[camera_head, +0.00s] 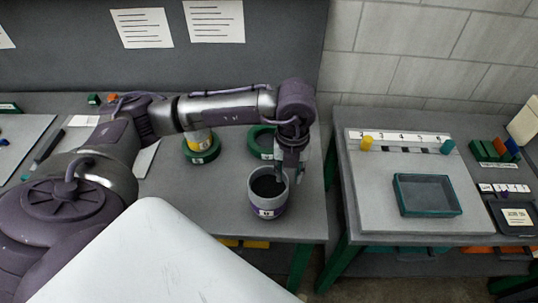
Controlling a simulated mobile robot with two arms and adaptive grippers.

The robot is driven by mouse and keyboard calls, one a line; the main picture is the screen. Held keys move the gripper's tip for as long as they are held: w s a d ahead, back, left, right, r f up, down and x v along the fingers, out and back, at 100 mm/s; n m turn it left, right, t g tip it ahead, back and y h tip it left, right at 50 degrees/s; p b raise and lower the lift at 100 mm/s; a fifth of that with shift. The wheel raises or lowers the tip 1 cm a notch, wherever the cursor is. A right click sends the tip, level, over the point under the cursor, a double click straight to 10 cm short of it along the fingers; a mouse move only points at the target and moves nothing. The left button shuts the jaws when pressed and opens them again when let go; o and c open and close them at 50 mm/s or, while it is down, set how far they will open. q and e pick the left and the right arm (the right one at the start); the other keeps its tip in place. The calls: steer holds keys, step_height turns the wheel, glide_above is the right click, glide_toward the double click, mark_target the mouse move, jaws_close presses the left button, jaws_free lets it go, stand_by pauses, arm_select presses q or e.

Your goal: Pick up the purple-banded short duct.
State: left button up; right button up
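The purple-banded short duct (262,203) is a pale grey, open-topped cylinder with a purple band low on its side and a small white label. It stands upright near the front right of the left bench. My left gripper (290,174) points down at the duct's right rim. One dark finger reaches over the opening and the other is by the outer right side. Whether the fingers press on the wall or are apart from it cannot be told. My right gripper is not in view.
Behind the duct is an empty green ring (257,133). A yellow-banded duct (198,141) stands in another green ring (203,157) under my arm. The right table (365,205) holds a teal-rimmed tray (427,213) and small blocks. A gap separates the bench and table.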

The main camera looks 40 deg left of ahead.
mark_target(268, 195)
arm_select(q)
steer(key=shift+s+f+p, duration=0.2)
steer(key=shift+f+p, duration=0.6)
steer(key=shift+p, duration=0.05)
step_height(268, 195, down, 3)
steer(key=shift+r+p, duration=0.2)
steer(key=shift+p, duration=0.15)
steer(key=shift+w+f, duration=0.1)
steer(key=shift+f, duration=0.35)
steer(key=c, duration=0.6)
jaws_close()
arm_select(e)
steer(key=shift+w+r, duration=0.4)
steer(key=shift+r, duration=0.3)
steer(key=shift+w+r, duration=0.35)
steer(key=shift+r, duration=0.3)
